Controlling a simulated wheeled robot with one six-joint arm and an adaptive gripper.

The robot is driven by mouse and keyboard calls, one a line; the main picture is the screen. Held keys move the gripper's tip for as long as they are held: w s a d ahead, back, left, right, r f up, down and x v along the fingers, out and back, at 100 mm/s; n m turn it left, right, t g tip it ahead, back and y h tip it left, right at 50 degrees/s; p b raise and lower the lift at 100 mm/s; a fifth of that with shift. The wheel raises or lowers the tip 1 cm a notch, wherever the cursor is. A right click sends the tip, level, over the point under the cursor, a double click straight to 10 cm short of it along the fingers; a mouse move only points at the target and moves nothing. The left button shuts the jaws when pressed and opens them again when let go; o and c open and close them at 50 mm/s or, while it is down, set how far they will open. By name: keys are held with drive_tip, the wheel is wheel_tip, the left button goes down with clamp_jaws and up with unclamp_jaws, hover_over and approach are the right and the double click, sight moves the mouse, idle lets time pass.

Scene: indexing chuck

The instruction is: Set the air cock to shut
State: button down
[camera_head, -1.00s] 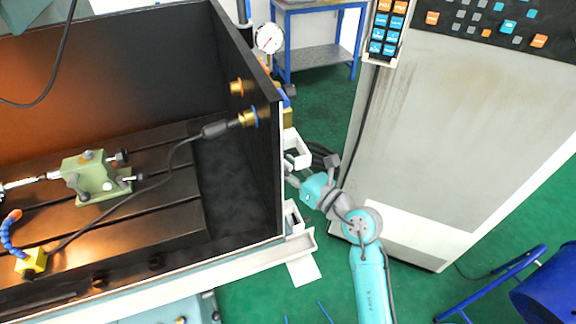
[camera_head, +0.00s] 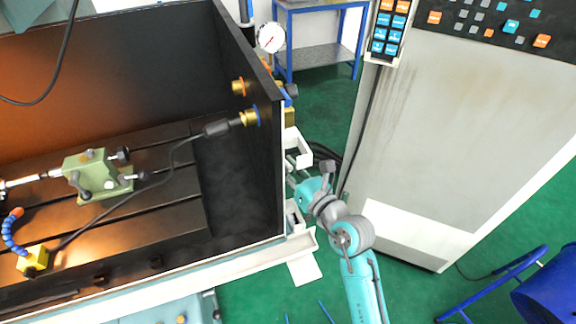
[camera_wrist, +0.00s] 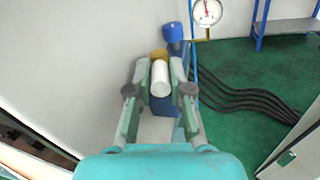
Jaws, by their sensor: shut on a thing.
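In the wrist view my gripper (camera_wrist: 160,68) is shut on a white rounded piece (camera_wrist: 160,82), with one finger on each side of it. A brass part (camera_wrist: 158,54) shows just behind the white piece, and a blue part shows below it between the fingers. They appear to belong to the air cock, but the fingers hide much of it and I cannot tell its setting. In the head view my gripper is beside the outer right side of the machine enclosure, its fingertips hard to make out.
A blue-capped fitting (camera_wrist: 175,33) stands just behind the fingers. A pressure gauge (camera_wrist: 206,12) is beyond it; it also shows in the head view (camera_head: 271,37). Black hoses (camera_wrist: 240,97) lie on the green floor. A grey cabinet (camera_head: 440,130) stands to the right of my arm.

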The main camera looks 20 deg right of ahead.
drive_tip(key=c, duration=1.3)
unclamp_jaws()
drive_tip(key=shift+c, duration=0.2)
drive_tip(key=v, duration=1.2)
